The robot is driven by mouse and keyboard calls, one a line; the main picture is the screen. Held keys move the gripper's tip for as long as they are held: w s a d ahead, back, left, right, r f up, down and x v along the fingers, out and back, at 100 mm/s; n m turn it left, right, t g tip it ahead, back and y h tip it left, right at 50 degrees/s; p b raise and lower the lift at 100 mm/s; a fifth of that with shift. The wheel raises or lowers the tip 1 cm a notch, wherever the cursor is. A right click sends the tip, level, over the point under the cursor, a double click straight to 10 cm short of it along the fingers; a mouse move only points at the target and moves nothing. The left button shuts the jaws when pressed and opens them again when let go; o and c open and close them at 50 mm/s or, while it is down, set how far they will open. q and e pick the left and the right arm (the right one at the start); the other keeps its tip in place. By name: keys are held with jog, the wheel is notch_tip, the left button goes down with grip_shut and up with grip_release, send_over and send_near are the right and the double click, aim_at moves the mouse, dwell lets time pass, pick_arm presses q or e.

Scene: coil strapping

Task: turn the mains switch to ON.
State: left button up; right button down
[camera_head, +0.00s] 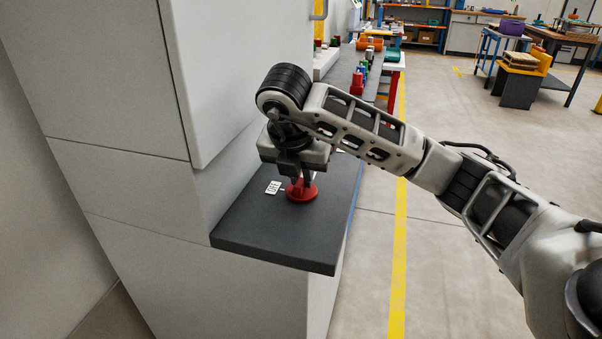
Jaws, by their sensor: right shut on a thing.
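The mains switch (301,194) is a round red knob on the dark ledge of a grey cabinet. A small white label (273,188) with dark lettering lies just left of it; I read it as OFF, though it is small. My right gripper (301,180) points down over the switch and is shut on its upper part. The gripper hides the top of the knob, so I cannot tell its exact turn or see any other label. My left gripper is not in view.
The grey cabinet (105,75) rises at the left behind the dark ledge (270,236). Open floor with a yellow line (399,240) lies to the right. Work tables stand far back.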

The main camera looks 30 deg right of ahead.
aim_at(298, 184)
jog(key=shift+r, duration=0.1)
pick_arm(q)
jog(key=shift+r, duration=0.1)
pick_arm(e)
jog(key=c, duration=1.4)
grip_release()
jog(key=shift+c, duration=0.2)
jog(key=p+v, duration=0.2)
jog(key=v, duration=0.2)
jog(key=shift+w+r, duration=0.15)
jog(key=shift+r, duration=0.1)
pick_arm(q)
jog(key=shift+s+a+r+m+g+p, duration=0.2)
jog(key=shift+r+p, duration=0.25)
jog(key=shift+p, duration=0.45)
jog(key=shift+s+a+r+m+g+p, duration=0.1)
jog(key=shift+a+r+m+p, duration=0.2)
jog(key=shift+p, duration=0.6)
pick_arm(e)
jog(key=v, duration=1.1)
jog(key=shift+s+a, duration=0.2)
jog(key=shift+s, duration=0.1)
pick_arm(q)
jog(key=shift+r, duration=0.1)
pick_arm(e)
jog(key=shift+r, duration=0.1)
